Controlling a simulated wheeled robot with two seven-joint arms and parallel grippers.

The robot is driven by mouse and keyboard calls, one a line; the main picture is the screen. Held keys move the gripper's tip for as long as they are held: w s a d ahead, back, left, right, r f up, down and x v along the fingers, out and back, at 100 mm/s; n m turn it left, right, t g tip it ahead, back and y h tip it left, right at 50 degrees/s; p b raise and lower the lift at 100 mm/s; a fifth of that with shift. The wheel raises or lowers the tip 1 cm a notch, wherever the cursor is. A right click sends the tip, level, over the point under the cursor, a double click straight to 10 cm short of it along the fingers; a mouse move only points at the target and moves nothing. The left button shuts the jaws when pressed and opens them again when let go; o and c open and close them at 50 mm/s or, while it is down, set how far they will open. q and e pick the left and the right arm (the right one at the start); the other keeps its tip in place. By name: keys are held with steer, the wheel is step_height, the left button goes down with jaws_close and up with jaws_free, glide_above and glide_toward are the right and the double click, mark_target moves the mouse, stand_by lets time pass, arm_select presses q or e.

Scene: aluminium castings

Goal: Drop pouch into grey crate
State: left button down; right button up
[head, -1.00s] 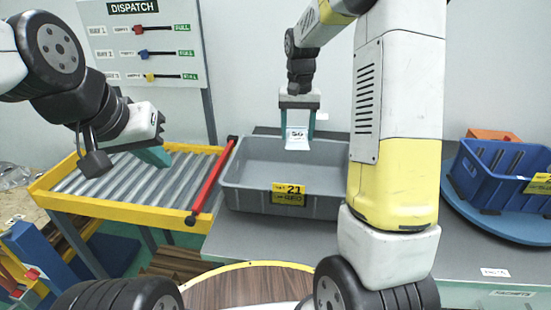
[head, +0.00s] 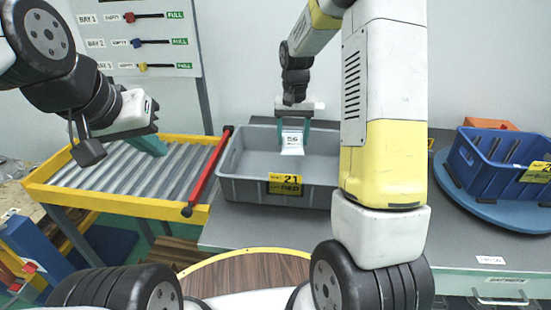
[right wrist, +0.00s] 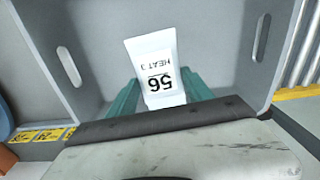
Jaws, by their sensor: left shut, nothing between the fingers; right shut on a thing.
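The grey crate (head: 240,190) stands on the grey table with a yellow label marked 21 on its front. My right gripper (head: 292,138) points down over the crate and is shut on the white pouch (head: 291,148). In the right wrist view the pouch (right wrist: 157,62) reads 56 and sits between the green fingers, with the crate's grey floor and slotted walls (right wrist: 265,45) around it. I cannot tell exactly how far the pouch is above the floor. My left gripper (head: 152,144) is shut and empty above the roller conveyor at the left.
The roller conveyor (head: 120,178) with a yellow frame and red bar (head: 207,172) is left of the crate. A blue crate (head: 492,172) sits on a round blue turntable (head: 455,200) at the right. A dispatch board (head: 135,40) hangs behind.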

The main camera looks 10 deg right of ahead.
steer(key=o, duration=1.7)
steer(key=shift+r, duration=0.1)
step_height(320, 180, up, 7)
steer(key=shift+r, duration=0.3)
steer(key=shift+s+r, duration=0.2)
steer(key=shift+r, duration=0.05)
steer(key=s+r+n+t+y, duration=0.1)
steer(key=s+r+t, duration=0.2)
steer(key=s+r, duration=0.65)
steer(key=s+t, duration=0.1)
steer(key=s, duration=0.4)
steer(key=s+a+n+t, duration=0.1)
steer(key=s, duration=0.4)
steer(key=s+a+f+t+y, duration=0.1)
steer(key=s, duration=0.4)
steer(key=shift+s+a+n, duration=0.2)
steer(key=shift+s+n, duration=0.05)
steer(key=shift+n, duration=0.15)
